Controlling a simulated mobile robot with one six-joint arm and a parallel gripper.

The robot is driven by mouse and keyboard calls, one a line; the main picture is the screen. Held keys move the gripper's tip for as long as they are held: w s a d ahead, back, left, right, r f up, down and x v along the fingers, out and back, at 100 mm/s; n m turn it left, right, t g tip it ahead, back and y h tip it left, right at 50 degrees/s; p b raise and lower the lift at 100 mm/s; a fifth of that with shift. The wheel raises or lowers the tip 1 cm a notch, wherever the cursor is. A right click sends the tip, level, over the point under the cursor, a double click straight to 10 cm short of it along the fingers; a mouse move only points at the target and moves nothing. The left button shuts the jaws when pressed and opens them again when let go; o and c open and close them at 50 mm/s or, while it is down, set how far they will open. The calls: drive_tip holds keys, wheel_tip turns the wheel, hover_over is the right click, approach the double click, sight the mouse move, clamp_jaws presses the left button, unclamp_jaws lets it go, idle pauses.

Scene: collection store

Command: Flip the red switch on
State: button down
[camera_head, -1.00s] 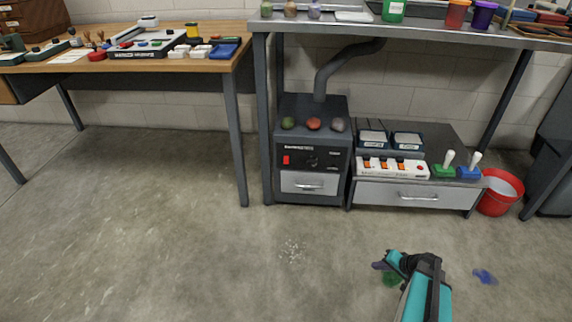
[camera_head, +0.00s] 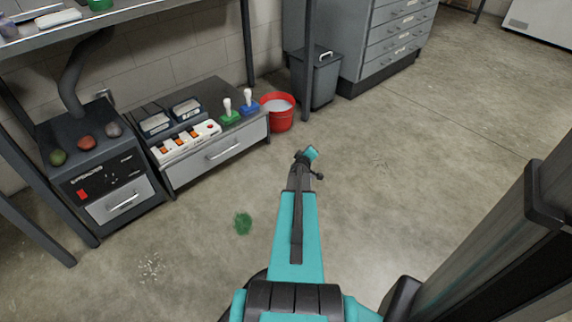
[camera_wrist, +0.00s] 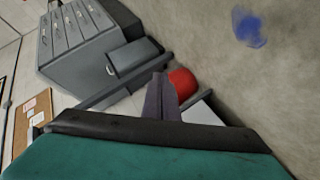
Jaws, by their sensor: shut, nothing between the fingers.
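A red switch (camera_head: 82,194) is on the front panel of a dark grey machine box (camera_head: 65,175) at the left of the head view. Its exact position is too small to read. A white power strip (camera_head: 187,142) with several orange switches and a small red button stands on the low cabinet to its right. My gripper (camera_wrist: 162,78) shows in the wrist view with its fingers together and nothing between them. In the head view my arm reaches out over open floor, to the right of the machine and well apart from the red switch.
A red bucket (camera_head: 280,118) stands beside the low cabinet (camera_head: 232,152), in front of a grey bin (camera_head: 318,80). Green and white joysticks and a blue and white one are on the cabinet. A table leg (camera_head: 30,195) stands before the machine. Floor ahead is open, with a green patch (camera_head: 243,223).

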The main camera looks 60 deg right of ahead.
drive_tip(key=s+d+r+n+g+h, duration=0.3)
drive_tip(key=s+d+r, duration=0.1)
drive_tip(key=s+r, duration=0.2)
drive_tip(key=shift+s+d+g+h, duration=0.15)
drive_tip(key=shift+s+g+h, duration=0.05)
drive_tip(key=shift+g+h, duration=0.2)
drive_tip(key=shift+w, duration=0.1)
